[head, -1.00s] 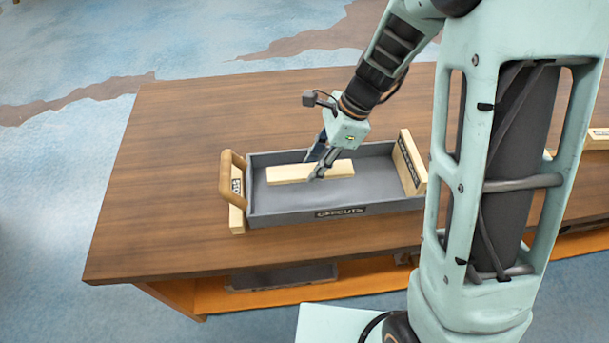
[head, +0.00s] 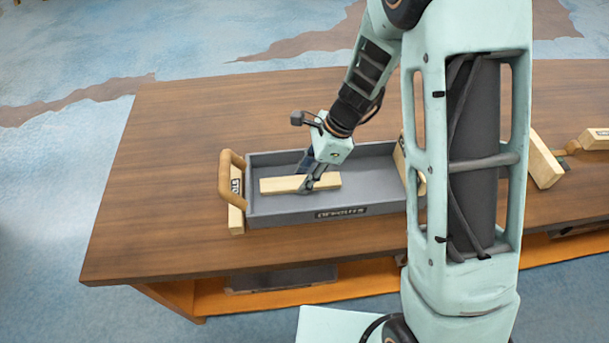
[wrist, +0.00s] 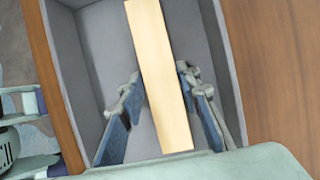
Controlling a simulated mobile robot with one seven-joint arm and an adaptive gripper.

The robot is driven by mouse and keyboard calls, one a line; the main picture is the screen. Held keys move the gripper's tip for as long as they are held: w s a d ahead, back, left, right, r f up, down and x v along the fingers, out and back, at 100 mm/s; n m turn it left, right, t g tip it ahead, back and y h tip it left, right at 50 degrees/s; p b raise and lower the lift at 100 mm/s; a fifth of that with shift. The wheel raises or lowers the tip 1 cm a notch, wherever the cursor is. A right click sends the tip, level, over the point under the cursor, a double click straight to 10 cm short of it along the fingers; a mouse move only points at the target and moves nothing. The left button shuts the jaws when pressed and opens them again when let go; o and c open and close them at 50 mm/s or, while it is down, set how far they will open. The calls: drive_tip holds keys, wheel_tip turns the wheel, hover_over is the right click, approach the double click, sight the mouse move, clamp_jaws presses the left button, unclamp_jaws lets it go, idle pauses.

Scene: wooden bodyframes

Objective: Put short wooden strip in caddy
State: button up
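The short wooden strip (head: 283,185) is a pale, straight bar inside the grey caddy (head: 385,205), toward its left half in the head view. In the wrist view the strip (wrist: 160,75) runs lengthwise between the caddy's grey side walls (wrist: 62,75). My gripper (head: 306,186) reaches down into the caddy around the middle of the strip. In the wrist view its two fingertips (wrist: 160,75) press against the strip's two sides. The strip looks low, near the caddy floor; I cannot tell whether it touches it.
The caddy stands on a brown wooden table (head: 160,180), with a rounded wooden handle (head: 229,176) at its left end. More pale wooden pieces (head: 545,160) lie at the right. The table is clear left of the caddy. My arm hides part of the caddy's right end.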

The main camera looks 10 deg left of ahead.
drive_tip(key=o, duration=0.4)
drive_tip(key=shift+c, duration=0.2)
drive_tip(key=shift+r, duration=0.1)
drive_tip(key=p+v, duration=0.1)
drive_tip(key=v, duration=1.1)
drive_tip(key=shift+p, duration=0.3)
